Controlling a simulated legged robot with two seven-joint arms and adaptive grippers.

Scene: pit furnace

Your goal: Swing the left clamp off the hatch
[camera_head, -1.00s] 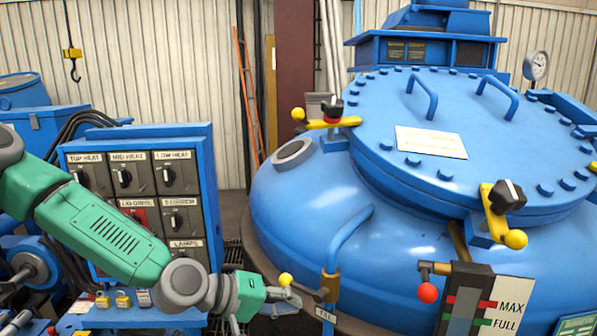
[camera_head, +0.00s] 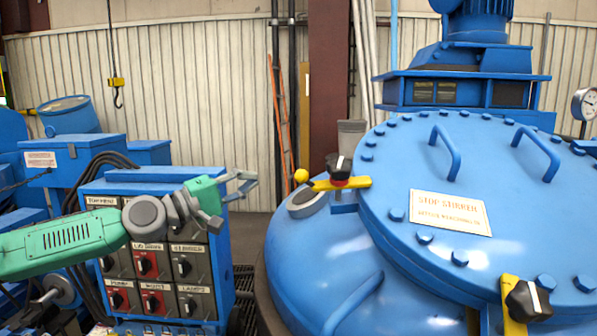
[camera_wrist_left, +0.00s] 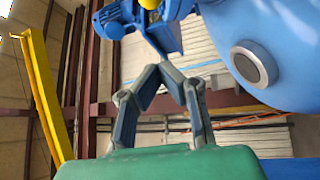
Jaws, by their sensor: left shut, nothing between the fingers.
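The left clamp (camera_head: 322,185) is a yellow bar with a yellow ball at its left end and a black knob with a white stripe. It lies across the left rim of the round blue hatch (camera_head: 490,170). My left gripper (camera_head: 248,184) is shut and empty, left of the ball and apart from it, in front of the wall. In the left wrist view, the gripper fingers (camera_wrist_left: 165,75) close to a point below a blue bracket. Yellow parts of a clamp (camera_wrist_left: 151,3) show at the top edge. My right gripper is not in view.
A second yellow clamp (camera_head: 514,310) with a black knob sits at the hatch's front edge. A switch panel (camera_head: 165,255) stands behind and below my left arm. A round port (camera_head: 307,203) lies just below the clamp's ball. A narrow gap separates panel and furnace.

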